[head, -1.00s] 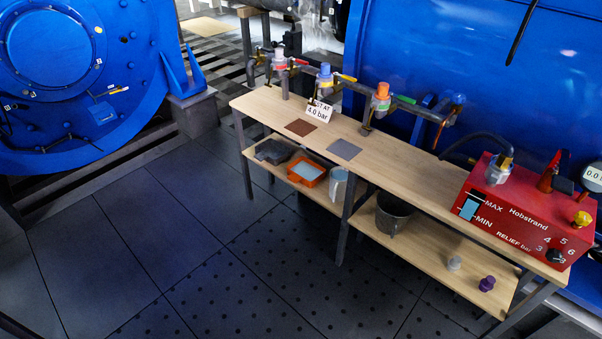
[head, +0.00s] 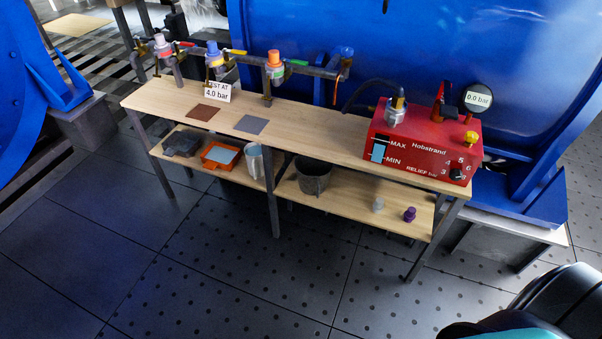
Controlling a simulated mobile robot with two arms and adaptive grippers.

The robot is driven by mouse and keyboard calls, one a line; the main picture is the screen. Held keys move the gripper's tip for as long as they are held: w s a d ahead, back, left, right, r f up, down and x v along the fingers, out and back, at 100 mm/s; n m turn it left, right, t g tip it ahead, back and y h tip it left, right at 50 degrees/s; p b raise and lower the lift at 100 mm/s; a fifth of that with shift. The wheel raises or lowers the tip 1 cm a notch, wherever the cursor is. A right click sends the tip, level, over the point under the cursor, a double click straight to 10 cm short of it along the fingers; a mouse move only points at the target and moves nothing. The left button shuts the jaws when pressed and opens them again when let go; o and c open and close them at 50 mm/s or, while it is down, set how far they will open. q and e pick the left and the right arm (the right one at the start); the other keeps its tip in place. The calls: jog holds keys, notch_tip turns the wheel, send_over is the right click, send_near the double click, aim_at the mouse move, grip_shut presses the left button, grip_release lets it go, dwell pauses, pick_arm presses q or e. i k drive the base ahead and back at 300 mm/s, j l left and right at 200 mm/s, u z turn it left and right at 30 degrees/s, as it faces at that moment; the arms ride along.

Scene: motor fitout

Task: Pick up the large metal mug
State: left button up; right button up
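A pale grey mug-like vessel (head: 254,161) stands upright on the lower shelf of the bench, left of the middle leg. A wider, dark grey metal vessel (head: 314,179) stands on the lower shelf just right of that leg. I cannot tell for sure which of the two is the large metal mug. The upper board partly overhangs both. Neither gripper shows in the head view. A black and teal part at the bottom right corner looks like part of my own body.
An orange tray (head: 220,155) and small grey and purple pieces (head: 409,214) lie on the lower shelf. The floor (head: 240,280) in front is clear.

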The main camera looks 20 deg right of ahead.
aim_at(314, 174)
jog(key=i+j+z, duration=0.15)
jog(key=z, duration=0.7)
